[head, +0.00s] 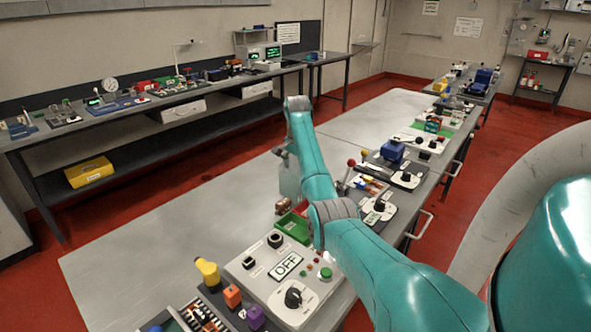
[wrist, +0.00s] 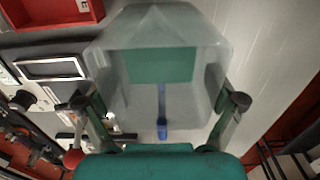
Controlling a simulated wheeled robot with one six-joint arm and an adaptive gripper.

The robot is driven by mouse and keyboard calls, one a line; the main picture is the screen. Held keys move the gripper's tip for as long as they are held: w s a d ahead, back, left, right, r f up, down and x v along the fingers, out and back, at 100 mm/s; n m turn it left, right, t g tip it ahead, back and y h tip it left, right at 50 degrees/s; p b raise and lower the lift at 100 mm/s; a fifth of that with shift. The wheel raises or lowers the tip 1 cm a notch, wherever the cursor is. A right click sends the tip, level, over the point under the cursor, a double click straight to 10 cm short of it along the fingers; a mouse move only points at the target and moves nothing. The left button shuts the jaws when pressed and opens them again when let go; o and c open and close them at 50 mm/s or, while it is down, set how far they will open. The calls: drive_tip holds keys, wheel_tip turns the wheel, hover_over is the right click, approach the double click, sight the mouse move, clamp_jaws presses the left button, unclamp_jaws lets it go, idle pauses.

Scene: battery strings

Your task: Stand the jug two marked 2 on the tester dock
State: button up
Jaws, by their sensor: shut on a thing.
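A pale translucent jug (wrist: 115,65) with a teal panel fills the middle of the wrist view. My gripper (wrist: 163,104) is shut on it, one finger on each side. In the head view the jug (head: 289,180) shows as a pale shape beside my arm, over the long bench; my gripper is mostly hidden there by the arm. No number can be read on the jug. A blue strip (wrist: 162,122) shows at the jug's lower middle; I cannot tell whether it belongs to the jug. I cannot make out which thing is the tester dock.
A grey panel with an OFF sign (head: 286,265), a green tray (head: 293,226) and a red-knobbed lever (head: 351,163) stand along the near bench. A blue block (head: 391,151) stands farther along. The bench's left part (head: 160,240) is clear. A red tray (wrist: 50,14) shows in the wrist view.

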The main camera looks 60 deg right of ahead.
idle(0.3)
drive_tip(key=o, duration=1.3)
drive_tip(key=shift+f, duration=0.1)
